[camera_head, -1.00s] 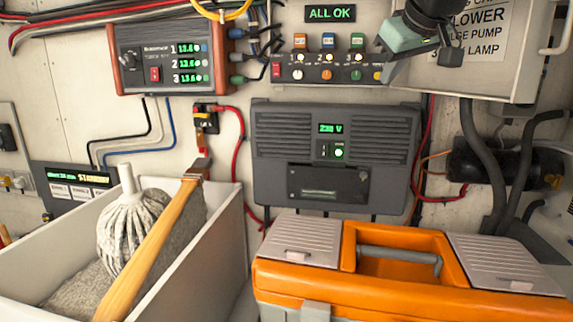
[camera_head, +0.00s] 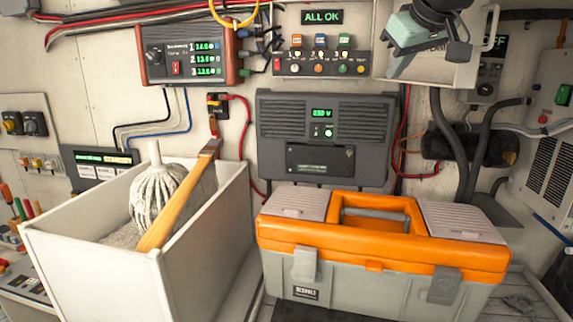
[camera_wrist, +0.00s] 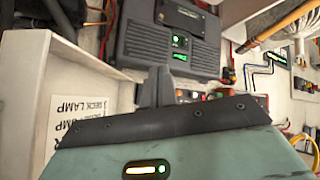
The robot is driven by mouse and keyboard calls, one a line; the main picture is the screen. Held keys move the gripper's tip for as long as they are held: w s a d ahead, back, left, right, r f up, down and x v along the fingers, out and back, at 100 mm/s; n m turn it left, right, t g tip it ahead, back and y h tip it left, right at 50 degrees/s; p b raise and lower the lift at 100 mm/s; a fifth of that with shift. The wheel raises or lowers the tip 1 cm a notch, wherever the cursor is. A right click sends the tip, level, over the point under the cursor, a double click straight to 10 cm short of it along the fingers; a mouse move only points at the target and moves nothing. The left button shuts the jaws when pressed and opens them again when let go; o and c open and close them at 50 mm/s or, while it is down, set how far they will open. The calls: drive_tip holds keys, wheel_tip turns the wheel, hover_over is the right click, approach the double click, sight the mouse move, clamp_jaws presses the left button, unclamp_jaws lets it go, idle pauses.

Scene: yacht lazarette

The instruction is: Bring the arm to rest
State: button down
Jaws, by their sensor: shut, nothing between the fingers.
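My gripper (camera_head: 393,66) shows at the upper right of the head view, with a teal body and dark fingers. It is raised in front of the white sign box, to the right of the switch panel (camera_head: 320,64). In the wrist view the dark fingers (camera_wrist: 157,82) are together and empty, with the grey inverter behind them. The arm beyond the wrist is mostly cut off by the top of the picture.
An orange and grey toolbox (camera_head: 385,258) stands at the front. The grey inverter (camera_head: 280,150), a charger (camera_head: 190,54), cables and dark hoses line the wall.

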drive_tip(key=s+a+f+n+g+b, duration=0.1)
drive_tip(key=s+a+f+g+b, duration=0.2)
drive_tip(key=f, duration=0.5)
drive_tip(key=s+a+f+y, duration=0.1)
drive_tip(key=s+a+f, duration=0.2)
drive_tip(key=s+f, duration=0.35)
drive_tip(key=s+a+f+n+g+b, duration=0.1)
drive_tip(key=s+a+f+g+b, duration=0.15)
drive_tip(key=f, duration=0.55)
drive_tip(key=s+d+f+g+h+b, duration=0.1)
drive_tip(key=s+f+g+b, duration=0.3)
drive_tip(key=s+f, duration=1.6)
drive_tip(key=shift+s+d+f+n+h, duration=0.15)
drive_tip(key=shift+s+d+n+h, duration=0.15)
drive_tip(key=shift+s+d, duration=0.45)
drive_tip(key=shift+a, duration=0.1)
